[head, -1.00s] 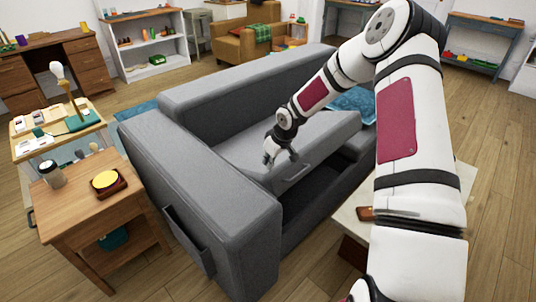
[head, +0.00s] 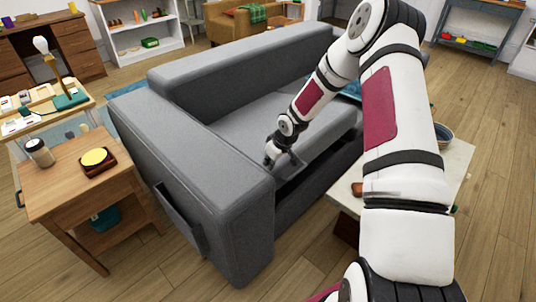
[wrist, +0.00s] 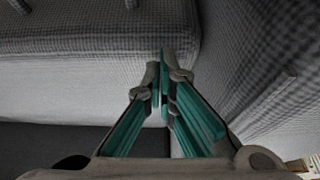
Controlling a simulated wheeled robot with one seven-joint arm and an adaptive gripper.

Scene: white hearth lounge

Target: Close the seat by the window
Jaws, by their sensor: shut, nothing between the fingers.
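The grey sofa's seat (head: 262,122) is hinged and lies low in the frame. A narrow dark gap (head: 290,187) shows under its front edge. My gripper (head: 272,160) is over the seat's front edge, close to the inner side of the near armrest (head: 195,165). In the wrist view, the teal fingers (wrist: 165,95) are together and empty, in front of the seat (wrist: 80,85) with the armrest (wrist: 270,75) at right. I cannot tell whether the fingertips touch the seat.
A wooden side table (head: 60,195) with a jar (head: 38,152) and a yellow-topped object (head: 96,160) stands left of the sofa. A pale low table (head: 462,165) stands at right, partly behind my arm. A pouch (head: 182,222) hangs on the armrest. Floor is free at far right.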

